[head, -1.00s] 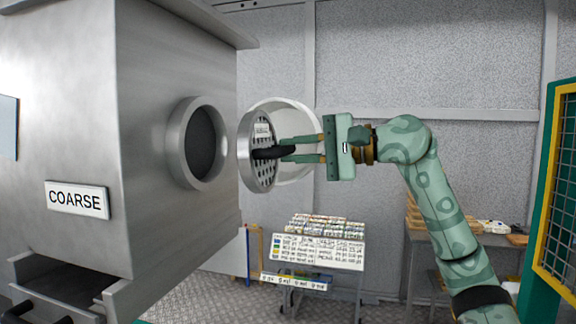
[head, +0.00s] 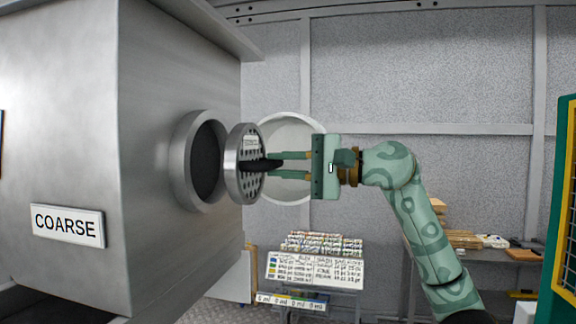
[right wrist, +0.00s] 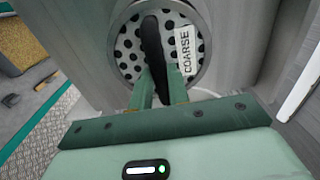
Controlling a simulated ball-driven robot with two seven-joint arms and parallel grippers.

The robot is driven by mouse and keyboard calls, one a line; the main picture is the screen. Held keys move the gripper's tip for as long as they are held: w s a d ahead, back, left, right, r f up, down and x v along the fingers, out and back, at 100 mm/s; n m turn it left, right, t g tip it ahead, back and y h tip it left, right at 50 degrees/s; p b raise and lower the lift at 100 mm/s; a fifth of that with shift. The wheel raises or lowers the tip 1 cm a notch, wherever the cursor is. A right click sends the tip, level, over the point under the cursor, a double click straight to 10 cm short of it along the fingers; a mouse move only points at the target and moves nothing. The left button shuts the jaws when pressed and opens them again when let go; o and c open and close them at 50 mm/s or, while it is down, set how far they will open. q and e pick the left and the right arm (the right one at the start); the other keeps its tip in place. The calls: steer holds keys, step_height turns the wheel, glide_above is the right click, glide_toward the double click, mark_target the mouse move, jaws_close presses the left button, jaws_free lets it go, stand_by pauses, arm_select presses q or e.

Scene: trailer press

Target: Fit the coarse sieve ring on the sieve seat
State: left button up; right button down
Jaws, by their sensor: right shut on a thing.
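The coarse sieve ring (head: 246,188) is a round metal ring with a perforated plate, a black handle (head: 262,166) and a small label. My right gripper (head: 271,165) is shut on the black handle and holds the ring upright. The sieve seat (head: 188,185) is a round metal collar on the side of the big steel housing. The ring faces the seat, just to its right, with a small gap in the head view. In the right wrist view the ring (right wrist: 197,72) shows its holes and a COARSE label (right wrist: 186,51). My left gripper is not in view.
The steel housing (head: 70,130) carries a COARSE sign (head: 68,224) and fills the left. A round white wall disc (head: 297,130) is behind the gripper. A cart with a chart (head: 315,269) stands below, and a table (head: 490,255) and yellow-green mesh guard (head: 568,190) are right.

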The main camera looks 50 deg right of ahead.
mark_target(239, 162)
steer(key=shift+w+a+r+p, duration=0.3)
steer(key=shift+w+a+p, duration=0.1)
steer(key=shift+w+p, duration=0.2)
steer(key=shift+p+x, duration=2.15)
steer(key=shift+x, duration=1.15)
steer(key=shift+w+a+f, duration=0.1)
steer(key=shift+w+a, duration=0.05)
steer(key=shift+w, duration=0.05)
steer(key=c, duration=1.5)
jaws_free()
steer(key=shift+o, duration=1.2)
steer(key=shift+w+a+f, duration=0.1)
steer(key=shift+w+a, duration=0.05)
